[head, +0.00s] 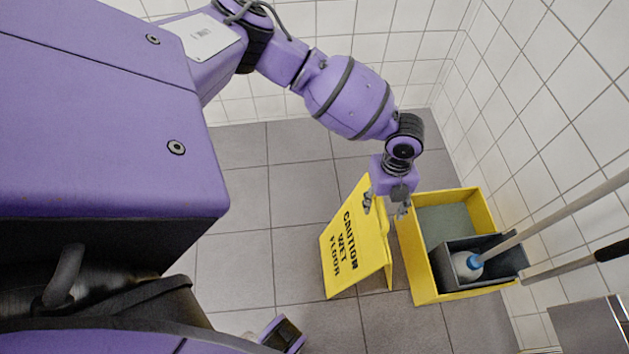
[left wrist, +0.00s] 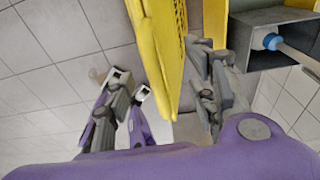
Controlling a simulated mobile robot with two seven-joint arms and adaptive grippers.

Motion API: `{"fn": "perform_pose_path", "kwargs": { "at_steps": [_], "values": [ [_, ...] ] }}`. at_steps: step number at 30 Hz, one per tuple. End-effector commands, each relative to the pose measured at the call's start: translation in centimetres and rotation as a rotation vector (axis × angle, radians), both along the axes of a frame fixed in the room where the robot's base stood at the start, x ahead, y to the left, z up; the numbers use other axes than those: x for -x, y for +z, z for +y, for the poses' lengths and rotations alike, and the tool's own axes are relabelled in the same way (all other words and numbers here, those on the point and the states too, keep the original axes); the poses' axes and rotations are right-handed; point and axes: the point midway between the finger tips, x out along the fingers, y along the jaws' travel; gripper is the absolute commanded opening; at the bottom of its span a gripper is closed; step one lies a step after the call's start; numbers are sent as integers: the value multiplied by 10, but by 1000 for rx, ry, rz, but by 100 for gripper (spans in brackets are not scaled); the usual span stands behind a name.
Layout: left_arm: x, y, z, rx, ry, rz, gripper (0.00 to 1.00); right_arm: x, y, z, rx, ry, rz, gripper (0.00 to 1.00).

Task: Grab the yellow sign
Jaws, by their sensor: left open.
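The yellow caution sign (head: 350,250) stands folded out like a tent on the grey tiled floor in the head view, with black "CAUTION WET FLOOR" lettering on its face. My left gripper (head: 385,205) is at the sign's top edge, pointing down. In the left wrist view the sign (left wrist: 160,50) rises between the open fingers of my left gripper (left wrist: 165,110), with fingers on both sides of it. I cannot tell whether either finger touches the sign. My right gripper is not clearly in view.
A yellow mop bucket (head: 425,285) with a grey wringer (head: 480,275) stands close to the right of the sign. A mop handle (head: 560,212) and a second handle (head: 570,265) slant out to the right. White tiled walls close off the back and right. Floor left of the sign is clear.

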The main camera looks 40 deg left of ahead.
Motion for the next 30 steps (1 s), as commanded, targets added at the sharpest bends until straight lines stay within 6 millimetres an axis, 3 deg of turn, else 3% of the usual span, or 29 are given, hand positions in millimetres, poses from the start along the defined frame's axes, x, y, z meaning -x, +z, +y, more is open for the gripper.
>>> {"fn": "perform_pose_path", "kwargs": {
  "at_steps": [15,23,30],
  "values": [
    [7,-66,-1,2,0,-2,51,0,-7,1,-1,1,4,40],
    [7,-69,-2,2,0,-3,51,0,-7,2,-2,2,4,40],
    [7,-69,-2,2,0,-3,24,-1,-7,2,-2,2,3,40]
  ]
}}
